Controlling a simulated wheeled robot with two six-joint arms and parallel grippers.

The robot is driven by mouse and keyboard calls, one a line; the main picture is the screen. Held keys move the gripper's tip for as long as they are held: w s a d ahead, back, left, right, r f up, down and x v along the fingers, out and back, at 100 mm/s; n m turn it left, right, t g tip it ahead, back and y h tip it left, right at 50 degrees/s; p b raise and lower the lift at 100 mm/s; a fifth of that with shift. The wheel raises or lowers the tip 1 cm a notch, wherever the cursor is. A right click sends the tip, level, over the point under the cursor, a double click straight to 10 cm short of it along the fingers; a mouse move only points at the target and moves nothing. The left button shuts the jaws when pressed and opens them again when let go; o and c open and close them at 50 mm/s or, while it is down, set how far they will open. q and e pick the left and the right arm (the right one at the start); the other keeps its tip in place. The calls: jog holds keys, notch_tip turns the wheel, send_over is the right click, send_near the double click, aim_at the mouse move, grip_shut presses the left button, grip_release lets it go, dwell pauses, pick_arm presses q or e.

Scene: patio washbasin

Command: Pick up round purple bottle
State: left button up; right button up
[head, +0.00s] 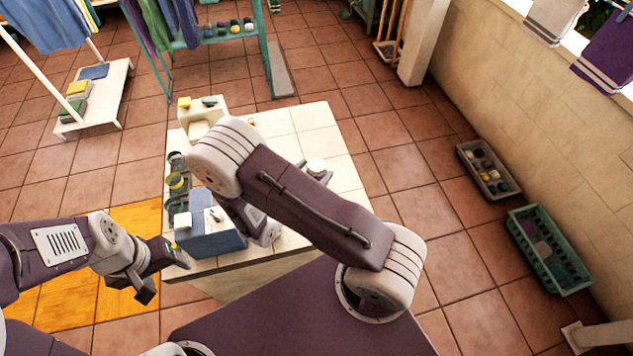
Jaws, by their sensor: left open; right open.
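I cannot pick out a round purple bottle; my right arm covers the middle of the white tiled counter (310,120), and what stands behind it is hidden. My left gripper (168,274) is open and empty, at the left of the counter's front left corner.
Dark jars (177,182) line the counter's left edge. A cream stand (203,110) is at the back left. A green crate (548,250) and grey crate (488,170) lie on the floor at right. The counter's back right is clear.

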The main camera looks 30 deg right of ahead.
jog(key=shift+x, duration=1.2)
jog(key=shift+s+a+r, duration=0.1)
jog(key=shift+a, duration=0.05)
jog(key=c, duration=0.9)
pick_arm(q)
jog(key=shift+r, duration=0.15)
pick_arm(e)
grip_shut()
